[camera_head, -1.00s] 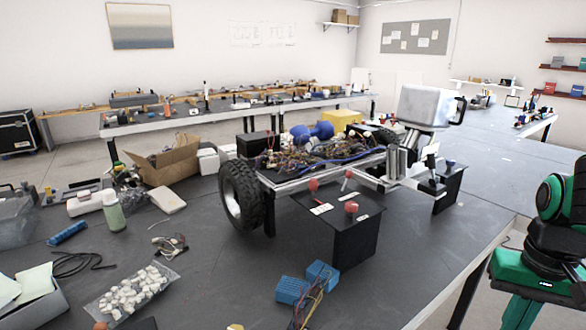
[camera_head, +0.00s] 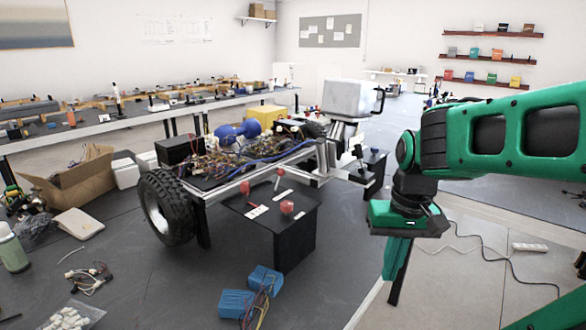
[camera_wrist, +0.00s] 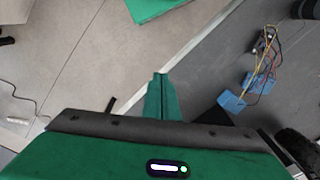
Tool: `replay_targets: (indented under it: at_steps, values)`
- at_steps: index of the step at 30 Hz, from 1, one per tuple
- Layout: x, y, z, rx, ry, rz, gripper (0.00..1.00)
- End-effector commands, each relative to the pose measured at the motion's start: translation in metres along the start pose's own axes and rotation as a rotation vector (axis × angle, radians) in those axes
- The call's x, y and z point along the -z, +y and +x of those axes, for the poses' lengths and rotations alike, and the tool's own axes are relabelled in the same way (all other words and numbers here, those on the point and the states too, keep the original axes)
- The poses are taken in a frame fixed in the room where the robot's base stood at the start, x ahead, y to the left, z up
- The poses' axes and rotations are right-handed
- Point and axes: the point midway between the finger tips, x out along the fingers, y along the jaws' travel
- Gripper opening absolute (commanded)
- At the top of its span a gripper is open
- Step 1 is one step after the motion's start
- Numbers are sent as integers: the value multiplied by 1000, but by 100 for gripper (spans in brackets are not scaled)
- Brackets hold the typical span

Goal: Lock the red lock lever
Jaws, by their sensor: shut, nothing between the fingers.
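Red-knobbed controls stand on top of a black box (camera_head: 285,235) beside the wheeled chassis in the head view. They are a left red knob (camera_head: 245,187), a front red knob (camera_head: 287,207) and a thin upright lever (camera_head: 278,179) with a reddish tip. I cannot tell which one is the lock lever. My green gripper (camera_head: 394,262) hangs to the right of the box, past the table edge, apart from all of them. Its fingers are shut and empty, pointing down. The fingers (camera_wrist: 160,82) also show in the wrist view, with no lever visible there.
Two blue blocks (camera_head: 236,303) with wires lie on the table in front of the box; they also show in the wrist view (camera_wrist: 232,102). A chassis wheel (camera_head: 166,208) stands left of the box. A power strip (camera_head: 530,247) lies on the floor at right.

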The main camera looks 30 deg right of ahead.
Motion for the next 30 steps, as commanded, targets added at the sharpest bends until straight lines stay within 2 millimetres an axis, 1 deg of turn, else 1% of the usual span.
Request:
replay_targets:
  at_steps: [1,2,3,5,6,8,9,11,12,14,15,18,21,24,27,30]
  values:
    - [19,-11,-7,15,21,-11,0]
    - [33,-17,-12,28,36,-16,0]
    - [52,-26,-19,48,59,-24,0]
    - [85,-39,-31,82,98,-35,0]
    - [107,-48,-39,106,124,-45,0]
    - [140,-61,-50,143,162,-58,0]
    - [161,-69,-58,168,185,-68,0]
    - [192,-80,-68,207,219,-84,0]
    - [212,-88,-75,234,241,-93,0]
    - [240,-98,-85,274,271,-110,0]
    - [256,-104,-91,300,289,-122,0]
    - [292,-116,-104,360,326,-147,0]
    - [317,-124,-113,409,351,-168,0]
    - [332,-128,-119,443,365,-184,0]
    - [339,-131,-122,461,373,-192,0]
    - [341,-132,-124,467,376,-196,0]
